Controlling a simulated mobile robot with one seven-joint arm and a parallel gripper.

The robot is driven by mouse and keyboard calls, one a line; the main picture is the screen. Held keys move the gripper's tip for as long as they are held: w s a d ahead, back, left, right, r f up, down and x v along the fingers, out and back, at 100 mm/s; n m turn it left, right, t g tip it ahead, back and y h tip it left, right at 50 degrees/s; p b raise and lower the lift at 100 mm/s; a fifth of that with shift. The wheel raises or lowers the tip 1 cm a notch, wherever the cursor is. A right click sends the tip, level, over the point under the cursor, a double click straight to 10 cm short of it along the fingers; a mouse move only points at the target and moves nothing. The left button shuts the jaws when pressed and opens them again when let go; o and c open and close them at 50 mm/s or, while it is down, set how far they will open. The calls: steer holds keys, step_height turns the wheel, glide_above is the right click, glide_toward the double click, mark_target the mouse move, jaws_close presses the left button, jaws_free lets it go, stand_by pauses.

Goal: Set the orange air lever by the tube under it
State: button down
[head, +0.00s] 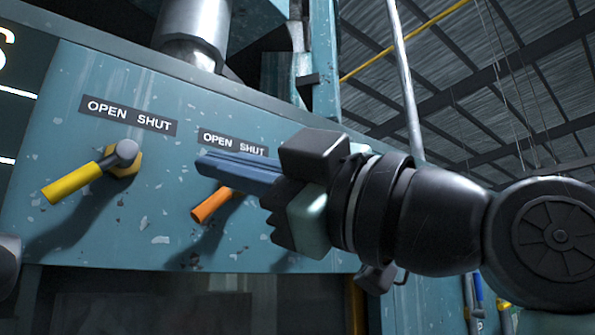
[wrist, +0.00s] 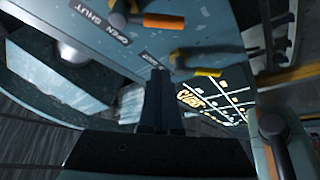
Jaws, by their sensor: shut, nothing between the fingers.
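The orange lever (head: 211,205) is on the teal panel under an OPEN SHUT label (head: 233,142). Its handle slants down and left; its hub is hidden behind my gripper. My gripper (head: 203,163) is shut and empty, its blue-grey fingers in front of the panel just below that label and above the orange handle. I cannot tell whether they touch the lever. In the wrist view the orange lever (wrist: 164,20) lies beyond the fingertips (wrist: 161,72), apart from them in the picture. I cannot make out the tube under the orange lever; the area below the panel is dark.
A yellow lever (head: 72,190) with its own OPEN SHUT label (head: 128,115) is left of the orange one, also slanting down-left. It shows near my fingertips in the wrist view (wrist: 207,72). A metal cylinder (head: 193,28) stands above the panel (head: 120,235).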

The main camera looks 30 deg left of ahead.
mark_target(215, 195)
steer(key=w+a+p, duration=0.1)
steer(key=a, duration=0.1)
steer(key=w+a+f+p, duration=0.1)
steer(key=w+p, duration=0.1)
steer(key=shift+a, duration=0.4)
steer(key=shift+f, duration=0.1)
steer(key=shift+a+f, duration=0.1)
steer(key=shift+a, duration=0.1)
steer(key=shift+n, duration=0.3)
